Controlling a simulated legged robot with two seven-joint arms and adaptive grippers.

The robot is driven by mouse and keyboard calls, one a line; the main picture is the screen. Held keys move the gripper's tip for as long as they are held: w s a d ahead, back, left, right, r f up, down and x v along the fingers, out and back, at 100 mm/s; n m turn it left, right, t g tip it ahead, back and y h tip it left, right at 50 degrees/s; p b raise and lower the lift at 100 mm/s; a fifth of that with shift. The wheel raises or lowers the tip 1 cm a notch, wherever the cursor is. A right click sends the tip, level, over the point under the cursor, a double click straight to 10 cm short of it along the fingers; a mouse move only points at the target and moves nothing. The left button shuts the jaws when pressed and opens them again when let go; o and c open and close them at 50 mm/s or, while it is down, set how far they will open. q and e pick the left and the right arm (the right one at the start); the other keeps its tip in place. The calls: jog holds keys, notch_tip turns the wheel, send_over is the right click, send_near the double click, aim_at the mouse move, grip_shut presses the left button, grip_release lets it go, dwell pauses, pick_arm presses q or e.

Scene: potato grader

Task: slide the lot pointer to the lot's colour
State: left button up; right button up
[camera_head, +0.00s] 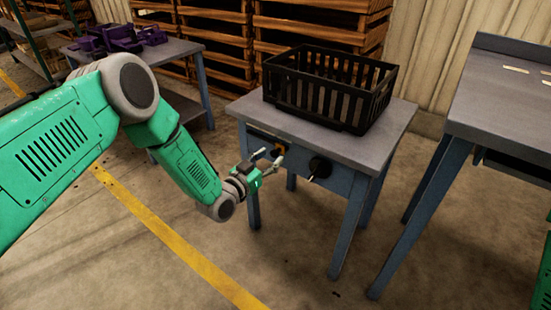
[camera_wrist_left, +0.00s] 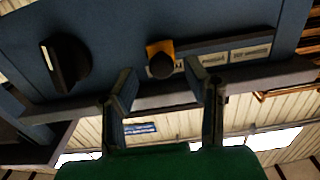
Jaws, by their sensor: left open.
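The lot pointer is an orange slider (camera_wrist_left: 158,49) with a dark round knob, on a slotted strip (camera_wrist_left: 225,45) on the blue front of a small table. White labels (camera_wrist_left: 250,53) with small print sit along the strip, to the pointer's right in the upside-down wrist view; I cannot read them surely. The pointer also shows in the head view (camera_head: 277,150). My left gripper (camera_head: 265,150) is open in front of the panel. In the wrist view its fingertips (camera_wrist_left: 160,78) stand either side of the knob; I cannot tell whether they touch it. The right gripper is not in view.
A black dial (camera_head: 320,167) is on the same panel, right of the pointer. A black crate (camera_head: 330,100) stands on the small table's top (camera_head: 385,130). A grey bench (camera_head: 500,95) is at the right. Purple parts (camera_head: 118,38) lie on a table at the back left.

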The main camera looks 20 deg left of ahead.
aim_at(277, 150)
pick_arm(q)
jog(key=shift+b+x, duration=0.3)
jog(key=shift+x, duration=0.8)
jog(key=shift+w, duration=0.4)
jog(key=shift+a, duration=0.1)
jog(key=shift+c, duration=0.5)
